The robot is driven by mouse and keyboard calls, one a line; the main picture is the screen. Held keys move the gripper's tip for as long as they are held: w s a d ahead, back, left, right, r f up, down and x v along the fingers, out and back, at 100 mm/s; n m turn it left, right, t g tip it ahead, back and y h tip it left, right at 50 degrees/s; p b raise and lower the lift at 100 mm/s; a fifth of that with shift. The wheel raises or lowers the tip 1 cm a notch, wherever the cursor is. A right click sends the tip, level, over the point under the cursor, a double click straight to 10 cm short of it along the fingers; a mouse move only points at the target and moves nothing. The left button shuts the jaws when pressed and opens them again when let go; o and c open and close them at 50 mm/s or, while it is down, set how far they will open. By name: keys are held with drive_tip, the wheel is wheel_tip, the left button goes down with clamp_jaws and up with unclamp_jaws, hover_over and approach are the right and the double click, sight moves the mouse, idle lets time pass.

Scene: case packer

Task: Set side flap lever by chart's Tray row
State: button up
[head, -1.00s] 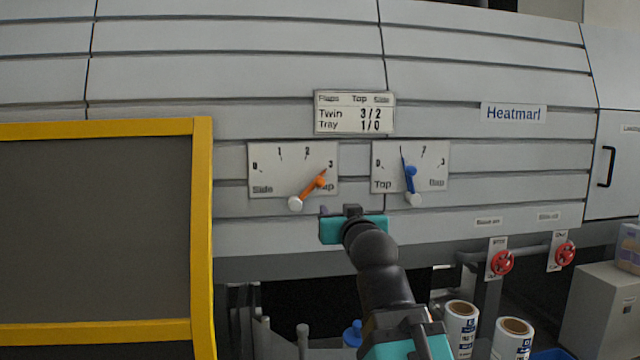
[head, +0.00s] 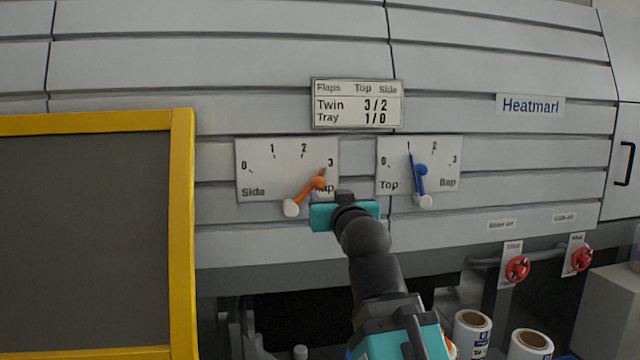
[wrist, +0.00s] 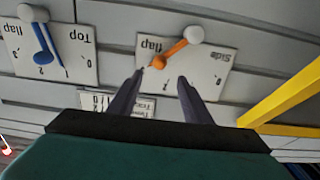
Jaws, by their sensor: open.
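The side flap lever (head: 306,195) is orange with a white knob at its lower left; its pointer is at 3 on the side flap plate (head: 257,160). In the wrist view, which is upside down, the orange lever (wrist: 172,54) lies just beyond my fingertips. My gripper (wrist: 160,80) is open and empty, with nothing between its fingers. In the head view, my gripper (head: 343,214) is right of the lever, over the plate's lower right corner; its fingertips are hidden there. The chart (head: 356,104) reads Tray 1/0 under Top and Side, and Twin 3/2.
The blue top flap lever (head: 420,182) points at 1 on its plate to the right. A yellow-framed dark panel (head: 182,230) stands at the left. Red valve handles (head: 517,269) and white rolls (head: 472,334) are low on the right.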

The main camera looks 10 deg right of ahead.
sight(320, 186)
drive_tip(key=shift+a, duration=0.1)
drive_tip(key=shift+w+r+p, duration=0.1)
drive_tip(key=shift+w+p, duration=0.2)
drive_tip(key=shift+p, duration=0.05)
drive_tip(key=shift+w+p, duration=4.4)
drive_tip(key=shift+w, duration=2.3)
clamp_jaws()
